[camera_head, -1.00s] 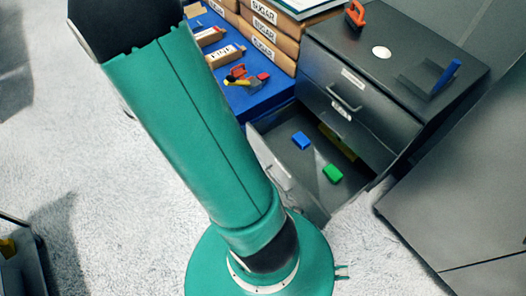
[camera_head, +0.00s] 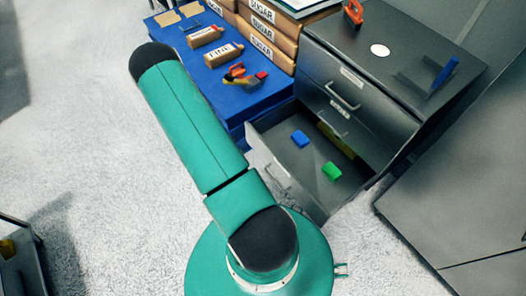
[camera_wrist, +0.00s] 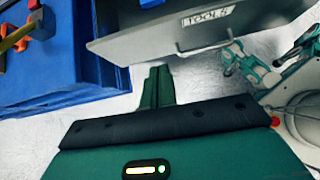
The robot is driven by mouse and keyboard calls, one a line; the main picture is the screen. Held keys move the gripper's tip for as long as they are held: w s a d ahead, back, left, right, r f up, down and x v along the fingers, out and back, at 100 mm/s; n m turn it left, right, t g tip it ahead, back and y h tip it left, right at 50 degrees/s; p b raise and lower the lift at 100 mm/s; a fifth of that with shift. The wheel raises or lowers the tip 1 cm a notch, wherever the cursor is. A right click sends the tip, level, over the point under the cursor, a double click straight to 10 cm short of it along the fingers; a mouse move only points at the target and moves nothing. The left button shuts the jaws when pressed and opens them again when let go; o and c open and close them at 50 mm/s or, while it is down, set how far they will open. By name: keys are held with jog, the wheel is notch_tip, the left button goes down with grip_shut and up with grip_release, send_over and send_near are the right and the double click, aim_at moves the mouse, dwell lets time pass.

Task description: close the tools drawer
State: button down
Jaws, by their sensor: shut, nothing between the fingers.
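The tools drawer (camera_head: 316,158) is the lower drawer of the dark grey cabinet (camera_head: 350,60). The gripper is not visible in the head view.
The upper drawer (camera_head: 345,95) is shut. A large grey cabinet (camera_head: 470,190) stands at right.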

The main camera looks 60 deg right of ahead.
notch_tip(320, 180, down, 3)
jog(key=s, duration=0.2)
send_near(268, 151)
jog(key=a+f+x, duration=0.1)
jog(key=x, duration=0.4)
jog(key=shift+s+d+r+n, duration=0.25)
jog(key=shift+d+n, duration=0.05)
jog(key=shift+d, duration=0.35)
jog(key=s+d, duration=0.6)
jog(key=d, duration=0.5)
jog(key=s+d, duration=0.6)
jog(key=d, duration=0.6)
jog(key=shift+d, duration=0.25)
jog(key=shift+w+a, duration=0.1)
